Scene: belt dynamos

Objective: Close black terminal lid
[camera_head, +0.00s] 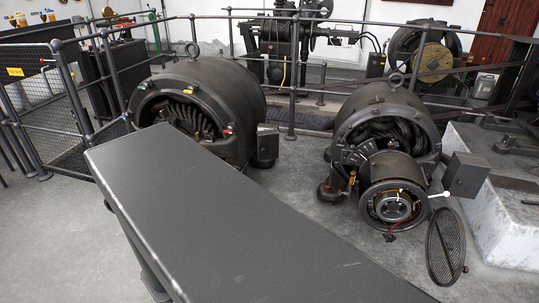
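Two dark dynamos stand on the floor, the left dynamo (225,95) and the right dynamo (372,99). A dark box (467,174) sits at the right side of the right dynamo, with a small white-tipped lever (439,195) at its lower left. A smaller dark box (267,142) is on the right side of the left dynamo. I cannot tell which box bears the black terminal lid, or how far open a lid stands. My gripper is not in view.
A round black mesh cover (445,247) stands swung out beside the right dynamo's open end (393,205). Pipe railings (292,80) run behind both dynamos. A pale block (505,215) stands at the right. A dark grey slab near the camera hides floor in the foreground.

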